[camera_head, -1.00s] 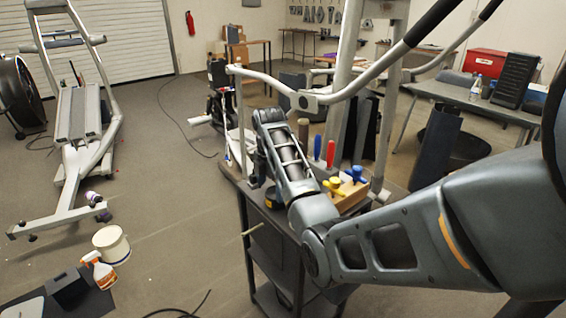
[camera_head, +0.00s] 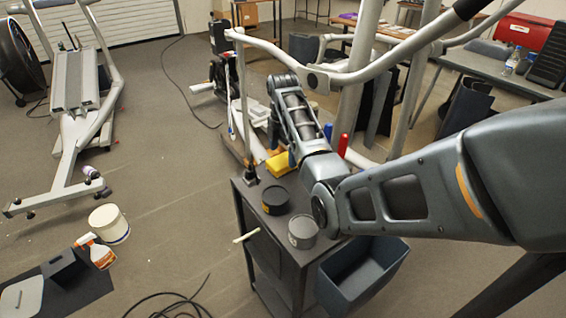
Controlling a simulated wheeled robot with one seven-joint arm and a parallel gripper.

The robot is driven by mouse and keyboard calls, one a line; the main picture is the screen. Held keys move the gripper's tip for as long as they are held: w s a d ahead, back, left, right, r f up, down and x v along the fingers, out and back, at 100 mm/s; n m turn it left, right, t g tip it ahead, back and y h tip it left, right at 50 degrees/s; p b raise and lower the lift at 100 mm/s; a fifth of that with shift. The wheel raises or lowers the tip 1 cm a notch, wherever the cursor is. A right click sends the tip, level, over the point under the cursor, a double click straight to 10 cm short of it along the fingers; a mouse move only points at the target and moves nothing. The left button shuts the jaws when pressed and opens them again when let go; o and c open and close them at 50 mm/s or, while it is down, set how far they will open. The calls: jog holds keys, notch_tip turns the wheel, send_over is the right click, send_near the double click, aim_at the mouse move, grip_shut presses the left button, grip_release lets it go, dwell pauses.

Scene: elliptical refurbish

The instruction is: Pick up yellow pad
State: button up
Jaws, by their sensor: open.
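The yellow pad (camera_head: 279,163) lies on the dark cart top (camera_head: 247,199), just left of my forearm, which covers part of its right side. My gripper (camera_head: 273,130) shows only as a dark sliver at the left side of the forearm, above and beyond the pad. It is open and apart from the pad. Its fingertips are mostly hidden behind the forearm.
Two dark round tins (camera_head: 302,231) stand on the near cart top. A blue-grey bin (camera_head: 362,272) hangs at the cart's front right. Machine handlebars (camera_head: 385,68) rise over the cart.

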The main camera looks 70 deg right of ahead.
aim_at(282, 160)
jog(key=shift+a+f, duration=0.1)
jog(key=shift+f, duration=1.9)
jog(key=shift+c, duration=0.3)
jog(key=c, duration=1)
notch_tip(282, 160, up, 10)
jog(key=shift+r, duration=0.1)
